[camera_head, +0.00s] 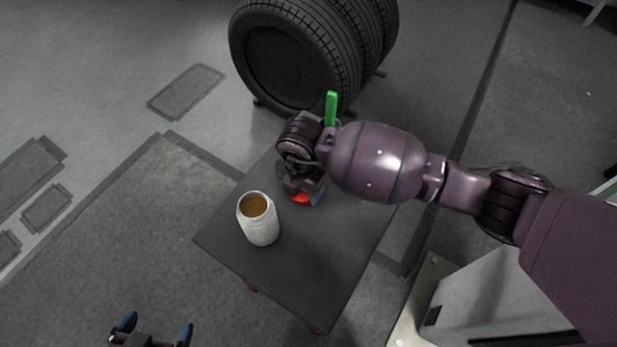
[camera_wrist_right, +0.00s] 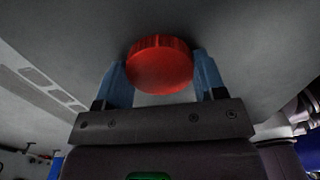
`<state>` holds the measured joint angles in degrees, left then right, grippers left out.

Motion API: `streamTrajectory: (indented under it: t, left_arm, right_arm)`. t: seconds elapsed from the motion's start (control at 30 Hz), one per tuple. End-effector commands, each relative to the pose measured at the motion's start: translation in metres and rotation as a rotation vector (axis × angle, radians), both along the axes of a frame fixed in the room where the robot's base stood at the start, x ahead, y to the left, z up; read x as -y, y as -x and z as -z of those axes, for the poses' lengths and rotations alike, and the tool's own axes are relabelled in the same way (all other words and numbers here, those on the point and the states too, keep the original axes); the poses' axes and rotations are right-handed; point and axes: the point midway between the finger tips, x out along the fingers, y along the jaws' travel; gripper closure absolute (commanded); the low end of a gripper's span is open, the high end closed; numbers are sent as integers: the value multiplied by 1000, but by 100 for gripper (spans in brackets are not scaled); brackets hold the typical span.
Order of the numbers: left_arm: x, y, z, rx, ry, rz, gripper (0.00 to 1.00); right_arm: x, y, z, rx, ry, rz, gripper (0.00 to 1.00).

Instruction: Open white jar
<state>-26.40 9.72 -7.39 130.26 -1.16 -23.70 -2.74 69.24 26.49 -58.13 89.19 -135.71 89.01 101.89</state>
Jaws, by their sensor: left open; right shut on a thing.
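The white jar (camera_head: 259,222) stands upright near the left side of the dark table (camera_head: 290,285). Its top is uncovered and brown contents (camera_head: 255,206) show inside. My right gripper (camera_head: 304,198) is just to the right of the jar, shut on a red lid (camera_wrist_right: 160,64). In the right wrist view the lid sits between the two blue fingers of that gripper (camera_wrist_right: 163,75). In the head view only a bit of the lid (camera_head: 300,199) shows below the gripper. My left gripper (camera_head: 152,331) is open and empty at the bottom edge, apart from the table.
A green upright object (camera_head: 331,108) shows behind my right arm; its lower part is hidden. Stacked black tires (camera_head: 300,55) stand beyond the table. A grey cabinet (camera_head: 490,300) is at the lower right. The table's front part is clear.

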Motion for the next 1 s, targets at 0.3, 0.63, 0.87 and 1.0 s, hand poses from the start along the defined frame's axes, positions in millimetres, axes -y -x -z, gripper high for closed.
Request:
streamTrajectory:
  t: [0.3,0.63,0.87,1.0]
  left_arm:
    - [0,-4,-5,15,0,3,0]
    - [-1,1,1,-2,-2,0,0]
    - [-1,1,0,-1,-2,0,0]
    - [-1,-2,-6,12,1,-1,0]
  right_arm:
    - [-1,-1,-1,5,0,0,65]
    - [-1,-1,1,5,0,0,11]
    - [0,-1,0,5,0,0,11]
    - [2,-4,-9,9,0,1,11]
